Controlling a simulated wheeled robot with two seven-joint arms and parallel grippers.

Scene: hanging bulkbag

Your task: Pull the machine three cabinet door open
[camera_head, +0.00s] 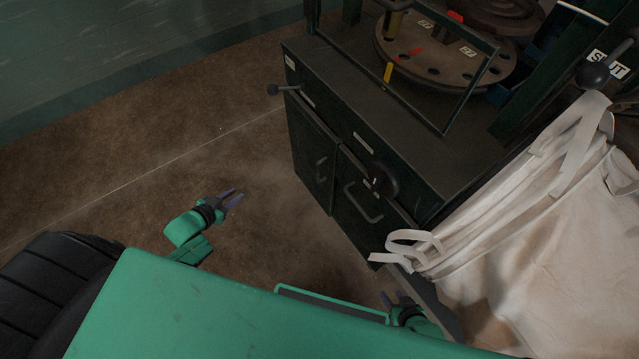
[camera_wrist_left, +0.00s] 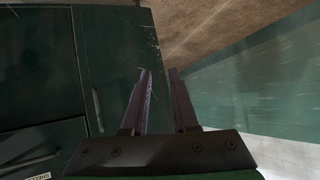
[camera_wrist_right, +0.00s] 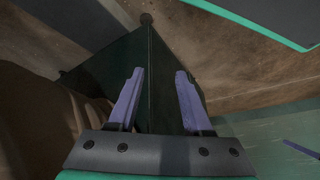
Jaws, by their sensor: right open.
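The dark green machine cabinet (camera_head: 350,150) stands right of centre in the head view, with two closed-looking front doors. The left wrist view shows a cabinet panel with a slim handle (camera_wrist_left: 97,108) beyond the fingers. My right gripper (camera_head: 392,299) is open, low near the cabinet's right end; the right wrist view shows its empty fingers (camera_wrist_right: 160,72).
A white bulk bag (camera_head: 540,230) with loose straps hangs at the right, close to my right gripper. The brown floor (camera_head: 150,130) at left is clear.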

